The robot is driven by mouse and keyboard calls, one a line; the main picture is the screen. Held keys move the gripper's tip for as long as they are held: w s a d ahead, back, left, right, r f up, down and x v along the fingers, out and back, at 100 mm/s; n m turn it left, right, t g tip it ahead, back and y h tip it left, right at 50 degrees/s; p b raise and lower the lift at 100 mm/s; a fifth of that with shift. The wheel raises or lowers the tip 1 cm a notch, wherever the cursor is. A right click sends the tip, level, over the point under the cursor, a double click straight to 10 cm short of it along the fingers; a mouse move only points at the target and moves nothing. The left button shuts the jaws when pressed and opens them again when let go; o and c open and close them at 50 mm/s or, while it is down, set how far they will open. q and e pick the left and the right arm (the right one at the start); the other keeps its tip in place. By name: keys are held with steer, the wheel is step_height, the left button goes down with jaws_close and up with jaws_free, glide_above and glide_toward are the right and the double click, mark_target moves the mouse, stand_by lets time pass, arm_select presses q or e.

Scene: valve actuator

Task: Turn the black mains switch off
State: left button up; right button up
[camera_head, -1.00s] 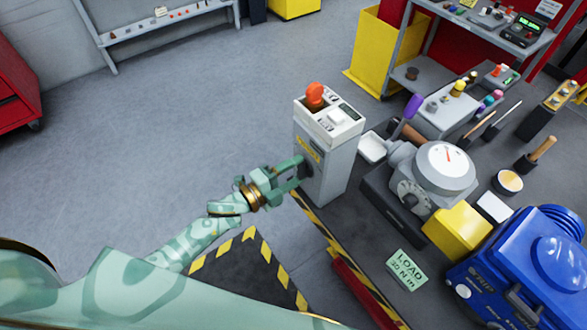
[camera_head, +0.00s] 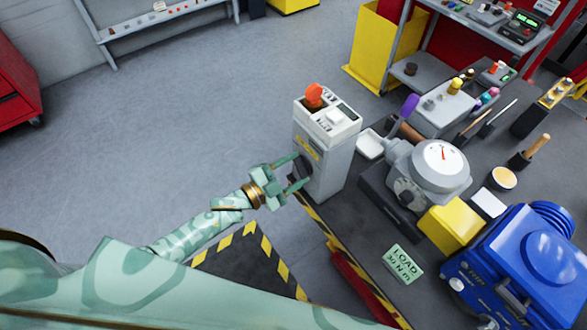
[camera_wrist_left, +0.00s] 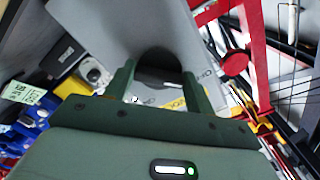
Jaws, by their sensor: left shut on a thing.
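The black mains switch (camera_head: 303,168) is a dark round knob on the side of a grey upright cabinet (camera_head: 330,172) with a white top panel. My left gripper (camera_head: 298,173) is at this side, its two green fingers on either side of the knob and shut on it. In the left wrist view the black switch (camera_wrist_left: 158,60) shows as a dark rounded shape between the fingertips of my left gripper (camera_wrist_left: 158,75). Lettering beside it is too blurred to read, so I cannot tell the switch's position. My right gripper is out of view.
An orange-red knob (camera_head: 314,95) sits on the cabinet's top panel. A grey gauge unit (camera_head: 440,165), a yellow block (camera_head: 455,230) and a blue machine (camera_head: 522,262) stand to the right on the dark bench. Open floor (camera_head: 170,120) lies to the left.

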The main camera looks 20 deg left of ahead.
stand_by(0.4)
arm_select(q)
steer(key=o, duration=1)
steer(key=v, duration=1.6)
steer(key=shift+s+a+f, duration=0.1)
steer(key=shift+s+a, duration=0.05)
steer(key=shift+a, duration=0.05)
